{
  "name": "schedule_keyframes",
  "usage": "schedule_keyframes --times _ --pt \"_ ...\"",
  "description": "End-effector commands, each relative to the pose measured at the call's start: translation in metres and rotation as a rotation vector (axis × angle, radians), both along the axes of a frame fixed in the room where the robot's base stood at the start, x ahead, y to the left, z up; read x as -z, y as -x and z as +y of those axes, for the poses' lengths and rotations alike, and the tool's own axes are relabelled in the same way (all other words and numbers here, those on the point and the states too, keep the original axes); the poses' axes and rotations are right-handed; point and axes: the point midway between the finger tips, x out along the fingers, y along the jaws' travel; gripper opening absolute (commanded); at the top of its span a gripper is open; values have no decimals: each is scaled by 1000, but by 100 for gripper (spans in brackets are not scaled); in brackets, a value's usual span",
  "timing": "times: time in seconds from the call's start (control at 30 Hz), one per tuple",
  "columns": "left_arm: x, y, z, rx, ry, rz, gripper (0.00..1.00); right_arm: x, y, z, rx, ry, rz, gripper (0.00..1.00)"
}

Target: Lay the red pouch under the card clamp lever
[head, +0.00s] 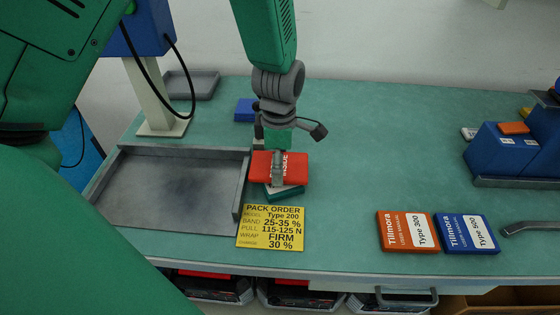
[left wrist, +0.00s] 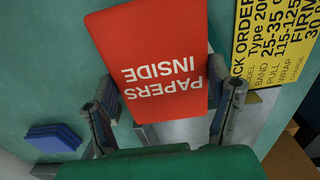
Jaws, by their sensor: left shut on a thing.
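The red pouch (head: 296,170), with white lettering, is held flat in my left gripper (head: 278,168). In the left wrist view the pouch (left wrist: 155,50) reads "PAPERS INSIDE" and lies between the two fingers (left wrist: 165,112). A dark green booklet (head: 284,193) shows under the pouch's near edge in the head view; I cannot tell if the two touch. I cannot make out the card clamp or its lever for certain; a grey bar (head: 532,227) shows at the right edge. My right gripper is not in view.
A grey metal tray (head: 170,153) is at left. A yellow pack order card (head: 270,228) lies near the pouch. An orange manual (head: 407,231) and a blue manual (head: 466,233) lie at right front. Blue units (head: 505,150) stand at far right. The middle bench is clear.

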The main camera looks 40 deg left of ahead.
Motion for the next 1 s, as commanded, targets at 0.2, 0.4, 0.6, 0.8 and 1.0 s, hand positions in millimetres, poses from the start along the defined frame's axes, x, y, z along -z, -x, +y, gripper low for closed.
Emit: schedule_keyframes --times 0.2,0.4,0.6,0.8,1.0 --pt "5 0 0 0 0 0 42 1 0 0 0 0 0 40" --pt "9 0 0 0 0 1 42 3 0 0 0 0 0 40" --pt "9 0 0 0 0 0 99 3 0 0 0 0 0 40" --pt "8 0 0 0 0 0 99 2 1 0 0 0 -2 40" --pt "-14 -2 0 1 -2 -6 99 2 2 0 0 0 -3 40"
